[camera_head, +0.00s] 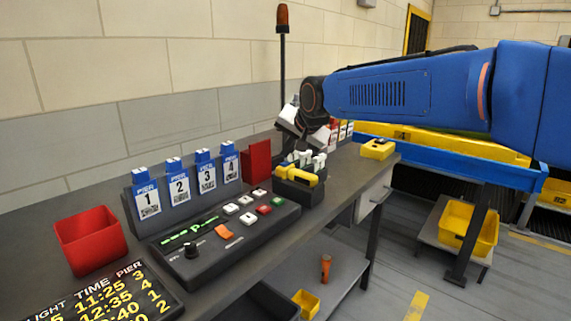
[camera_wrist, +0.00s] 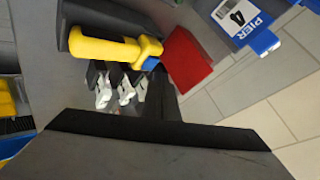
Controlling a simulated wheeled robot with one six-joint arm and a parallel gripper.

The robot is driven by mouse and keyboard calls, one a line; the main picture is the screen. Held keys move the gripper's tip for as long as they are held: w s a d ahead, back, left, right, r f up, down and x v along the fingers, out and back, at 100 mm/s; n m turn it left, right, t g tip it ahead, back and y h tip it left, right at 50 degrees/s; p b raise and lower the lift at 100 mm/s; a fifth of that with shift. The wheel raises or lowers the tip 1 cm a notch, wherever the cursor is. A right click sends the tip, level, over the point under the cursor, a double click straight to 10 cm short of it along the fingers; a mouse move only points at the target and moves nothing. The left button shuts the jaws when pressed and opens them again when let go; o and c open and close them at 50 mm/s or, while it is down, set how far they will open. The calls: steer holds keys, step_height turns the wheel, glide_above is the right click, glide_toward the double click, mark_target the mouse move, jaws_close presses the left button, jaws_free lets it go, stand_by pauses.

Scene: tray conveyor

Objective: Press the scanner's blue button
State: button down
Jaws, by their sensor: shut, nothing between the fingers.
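The scanner (camera_head: 300,175) is a yellow, handle-shaped device lying on a dark holder at the far end of the control panel. In the wrist view the yellow scanner (camera_wrist: 105,48) lies at the upper left. A small blue patch (camera_wrist: 150,63), which looks like the button, shows at its right end. In the head view I cannot make out the button clearly. My gripper (camera_head: 291,147) is shut and empty, pointing down just behind and above the scanner, apart from it as far as I can tell. The arm's wrist partly covers it.
White-tipped items (camera_wrist: 124,92) stand close beside the scanner. A red upright block (camera_head: 257,161) is left of it, near the pier card stand (camera_head: 135,211). The button panel (camera_head: 225,240) lies in front. A yellow box (camera_head: 378,149) sits at the bench's right end.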

mark_target(287, 167)
steer(key=shift+f, duration=0.8)
stand_by(0.7)
steer(key=shift+r, duration=0.1)
stand_by(0.3)
steer(key=shift+r, duration=0.75)
steer(key=shift+r, duration=2.5)
